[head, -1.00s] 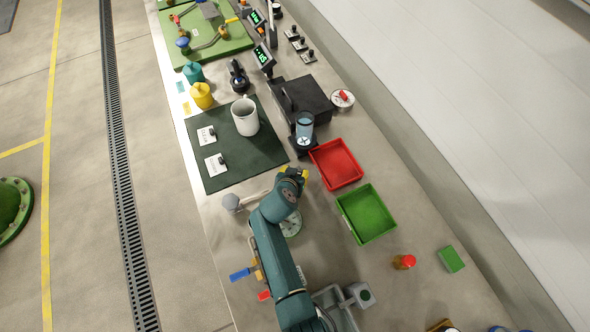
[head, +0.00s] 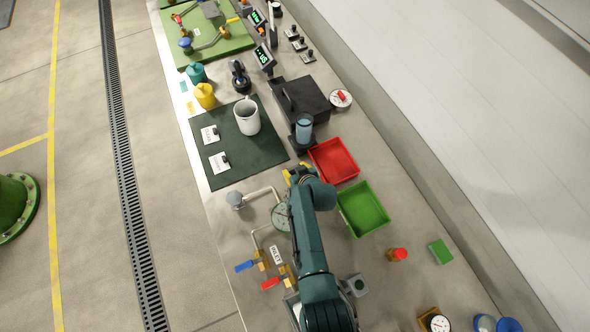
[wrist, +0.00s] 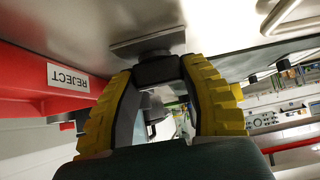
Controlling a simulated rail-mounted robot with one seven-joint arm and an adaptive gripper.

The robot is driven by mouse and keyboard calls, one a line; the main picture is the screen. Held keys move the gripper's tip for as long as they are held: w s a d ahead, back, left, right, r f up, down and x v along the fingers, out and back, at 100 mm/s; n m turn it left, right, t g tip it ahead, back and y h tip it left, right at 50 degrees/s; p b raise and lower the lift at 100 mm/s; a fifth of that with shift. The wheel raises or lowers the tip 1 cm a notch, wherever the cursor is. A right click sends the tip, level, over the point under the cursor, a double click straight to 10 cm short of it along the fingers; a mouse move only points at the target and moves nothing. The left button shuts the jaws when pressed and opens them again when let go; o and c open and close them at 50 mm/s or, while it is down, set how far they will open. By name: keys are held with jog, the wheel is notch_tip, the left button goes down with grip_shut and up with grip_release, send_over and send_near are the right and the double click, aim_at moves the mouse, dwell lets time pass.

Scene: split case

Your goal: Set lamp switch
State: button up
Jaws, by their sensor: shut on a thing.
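My gripper (head: 297,172) is low over the bench, at the near left corner of the red tray. In the wrist view my gripper (wrist: 159,72) has its yellow-padded fingers closed around a small dark knob (wrist: 160,70). The knob joins a flat grey plate (wrist: 148,43) against the bench surface; it looks like a switch, but I cannot read its setting. In the head view my gripper and arm hide this part. A clear bluish cylinder (head: 304,128) on a dark base stands just beyond my gripper; I cannot tell whether it is the lamp.
The red tray (head: 350,171), labelled REJECT in the wrist view (wrist: 68,78), is close by on the right. A green tray (head: 364,209) lies nearer. Piping with a blue-handled valve (head: 244,266) and a red-handled valve (head: 271,283) is left of my arm.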

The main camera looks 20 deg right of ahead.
jog(key=shift+s+f, duration=0.1)
jog(key=shift+f, duration=0.1)
jog(key=o, duration=1.2)
jog(key=shift+r, duration=0.15)
jog(key=v, duration=1.2)
